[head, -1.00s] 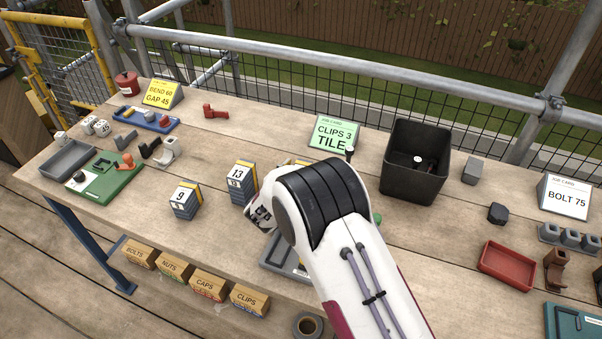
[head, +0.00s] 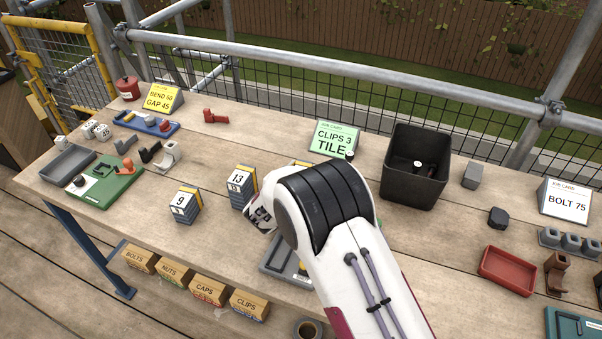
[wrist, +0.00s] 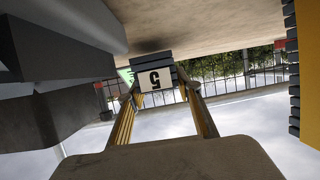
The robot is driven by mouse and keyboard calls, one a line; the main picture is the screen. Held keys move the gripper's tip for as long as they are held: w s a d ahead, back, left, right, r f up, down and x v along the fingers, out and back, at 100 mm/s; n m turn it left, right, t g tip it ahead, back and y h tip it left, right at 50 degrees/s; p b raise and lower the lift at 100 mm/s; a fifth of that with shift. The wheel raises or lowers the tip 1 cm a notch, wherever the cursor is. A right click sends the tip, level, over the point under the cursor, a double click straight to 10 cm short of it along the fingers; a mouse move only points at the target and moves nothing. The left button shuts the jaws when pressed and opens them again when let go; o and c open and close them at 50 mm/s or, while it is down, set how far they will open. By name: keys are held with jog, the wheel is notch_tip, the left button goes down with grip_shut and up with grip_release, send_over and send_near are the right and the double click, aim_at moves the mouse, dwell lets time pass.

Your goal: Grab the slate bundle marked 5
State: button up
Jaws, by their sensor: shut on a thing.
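The slate bundle marked 5 (wrist: 155,80) shows in the wrist view as dark layers with a white label, its numeral upside down. My gripper (wrist: 156,94) has a finger on each side of this bundle and is shut on it. In the head view my arm hides the fingers and most of what is behind them. Two other slate bundles stand on the bench left of my arm, one marked 9 (head: 185,206) and one marked 13 (head: 241,187). A bundle with a yellow edge (wrist: 304,70) is close on the right in the wrist view.
A grey tray (head: 273,262) lies partly under my arm. A red tray (head: 507,270) is at the right. Bare bench lies left of bundle 9.

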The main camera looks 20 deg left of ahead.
jog(key=shift+r, duration=4.3)
jog(key=shift+a, duration=0.1)
